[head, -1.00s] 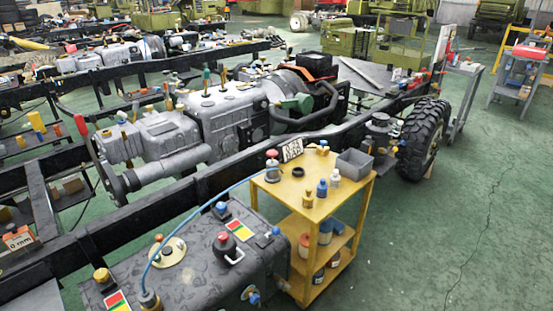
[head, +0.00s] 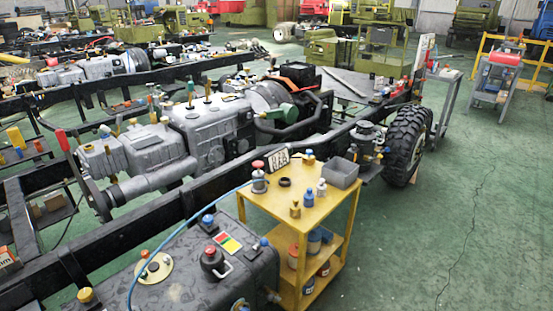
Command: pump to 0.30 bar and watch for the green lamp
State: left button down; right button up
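A yellow cart (head: 341,203) stands beside the dark tank (head: 190,285). A small grey canister with a red top (head: 259,183), which looks like the pump, stands at the cart's left corner. A thin blue hose (head: 165,232) arcs from it to the tank's left, where its end is out of frame. Behind the canister is a small panel with dark marks (head: 277,160), too small to read. A red, yellow and green plate (head: 227,243) lies on the tank; I cannot tell whether any lamp is lit. Neither of my grippers is in view.
The cart top also holds a grey bin (head: 341,174), a black ring (head: 285,182) and small bottles. Cans stand on its lower shelves. A black chassis frame with a grey engine (head: 210,135) and a big tyre (head: 406,147) lies behind. Green floor at right is open.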

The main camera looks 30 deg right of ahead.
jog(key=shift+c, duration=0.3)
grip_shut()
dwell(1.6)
